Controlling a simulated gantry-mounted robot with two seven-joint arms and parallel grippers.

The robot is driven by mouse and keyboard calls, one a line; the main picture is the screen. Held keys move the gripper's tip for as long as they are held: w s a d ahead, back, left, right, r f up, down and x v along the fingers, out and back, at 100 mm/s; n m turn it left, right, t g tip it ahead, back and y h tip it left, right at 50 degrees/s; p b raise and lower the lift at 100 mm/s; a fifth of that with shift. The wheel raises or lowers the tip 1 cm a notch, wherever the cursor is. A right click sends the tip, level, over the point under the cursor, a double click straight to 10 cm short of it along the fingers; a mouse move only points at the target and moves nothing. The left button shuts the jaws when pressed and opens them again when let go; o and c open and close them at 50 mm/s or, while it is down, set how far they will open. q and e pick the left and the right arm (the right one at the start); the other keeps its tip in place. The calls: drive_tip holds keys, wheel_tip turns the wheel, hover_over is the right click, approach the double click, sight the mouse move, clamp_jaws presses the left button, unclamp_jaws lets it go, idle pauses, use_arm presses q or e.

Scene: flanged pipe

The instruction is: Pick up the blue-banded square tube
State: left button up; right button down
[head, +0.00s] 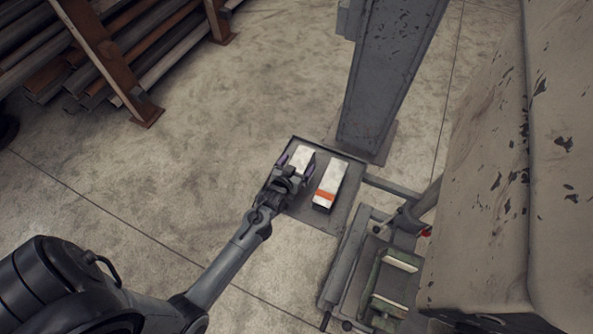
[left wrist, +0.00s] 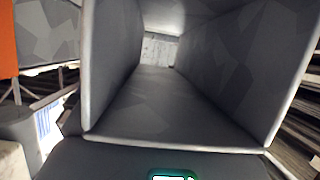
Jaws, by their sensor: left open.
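Two pale square tubes lie side by side on a small grey platform (head: 339,216). The left tube (head: 303,156) shows its white far part. Its near part is hidden by my left gripper, and I see no blue band. The right tube (head: 329,180) has an orange band. My left gripper (head: 296,165) is open, with its fingers on either side of the left tube. Whether they touch it, I cannot tell. The left wrist view looks into the hollow end of a square tube (left wrist: 155,105), grey inside. An orange surface (left wrist: 7,50) shows at its left edge. My right gripper is out of view.
A grey steel column (head: 385,80) stands just behind the platform. A large worn beige machine body (head: 490,180) fills the right side. A metal frame with greenish parts (head: 385,285) is at lower right. Racked pipes (head: 130,45) are at upper left. The floor left of the platform is clear.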

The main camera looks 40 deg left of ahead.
use_arm(q)
drive_tip(key=c, duration=1.3)
drive_tip(key=shift+c, duration=0.9)
drive_tip(key=shift+r, duration=0.15)
